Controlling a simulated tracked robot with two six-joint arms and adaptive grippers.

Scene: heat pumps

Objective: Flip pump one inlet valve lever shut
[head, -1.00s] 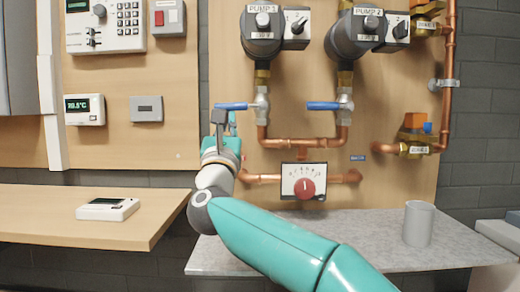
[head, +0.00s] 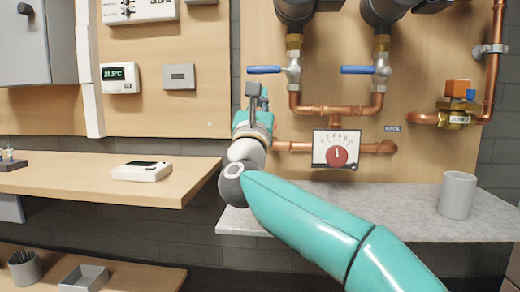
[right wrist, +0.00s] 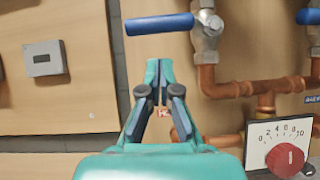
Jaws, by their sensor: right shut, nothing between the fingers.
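The pump one inlet valve (head: 294,72) is on the left pump's pipe. Its blue lever (head: 263,70) lies level and points left, across the vertical pipe. In the right wrist view the lever (right wrist: 160,24) spans the top, just beyond my fingertips. My right gripper (head: 258,90) is shut and empty, pointing up just below the lever. It also shows in the right wrist view (right wrist: 159,72), with a visible gap to the lever. My left gripper is not in view.
A second blue lever (head: 357,70) on the right pipe is also level. Copper pipes (head: 325,110) and a dial box with a red knob (head: 336,155) lie to the right. A grey cup (head: 457,195) stands on the stone counter (head: 400,210). A wooden shelf (head: 100,183) is at left.

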